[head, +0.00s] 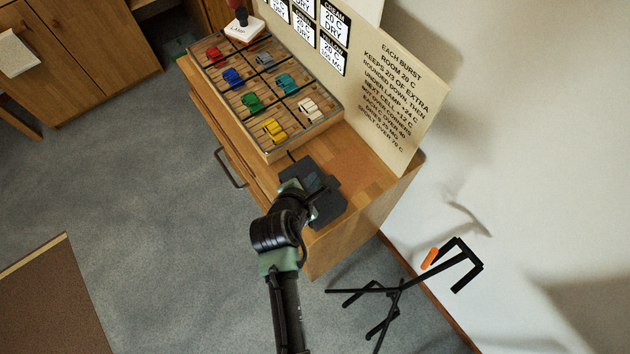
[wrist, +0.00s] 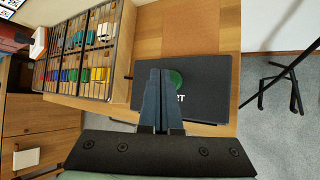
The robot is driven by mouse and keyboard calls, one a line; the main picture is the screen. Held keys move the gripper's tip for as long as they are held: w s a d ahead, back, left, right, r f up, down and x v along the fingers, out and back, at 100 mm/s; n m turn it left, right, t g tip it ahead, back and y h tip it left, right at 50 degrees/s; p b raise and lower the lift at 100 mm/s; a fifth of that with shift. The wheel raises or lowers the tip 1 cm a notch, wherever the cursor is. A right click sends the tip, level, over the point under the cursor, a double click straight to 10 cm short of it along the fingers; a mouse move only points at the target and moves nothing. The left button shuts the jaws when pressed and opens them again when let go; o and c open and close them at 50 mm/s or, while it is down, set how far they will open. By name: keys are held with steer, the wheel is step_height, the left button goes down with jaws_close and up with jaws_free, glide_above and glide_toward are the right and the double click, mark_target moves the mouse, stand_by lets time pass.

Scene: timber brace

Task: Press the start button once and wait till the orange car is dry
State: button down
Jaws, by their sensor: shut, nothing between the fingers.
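The start button is a green disc (wrist: 176,77) on a dark panel (wrist: 210,100), partly hidden behind my fingers, with the letters "RT" showing beside it. In the head view the dark panel (head: 328,211) lies on the near end of the wooden cabinet, and my gripper covers the button. My gripper (head: 322,188) is shut and empty over the panel; its fingertips (wrist: 160,72) overlap the button's left edge in the wrist view. I cannot tell if they touch it. I cannot make out an orange car; the tray (head: 268,155) shows red, blue, green, yellow, grey, teal and cream cars.
A red lamp on a white base (head: 243,30) labelled "LAMP" stands at the tray's far end. A board (head: 400,90) with rules and car cards stands behind. A black stand (head: 400,285) with an orange piece is at right. Open floor lies left.

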steer(key=shift+f, duration=0.25)
steer(key=shift+f, duration=0.45)
stand_by(0.7)
steer(key=shift+r, duration=0.15)
steer(key=shift+r+p, duration=0.75)
steer(key=shift+p, duration=0.15)
step_height(320, 180, up, 5)
steer(key=p, duration=0.5)
stand_by(0.3)
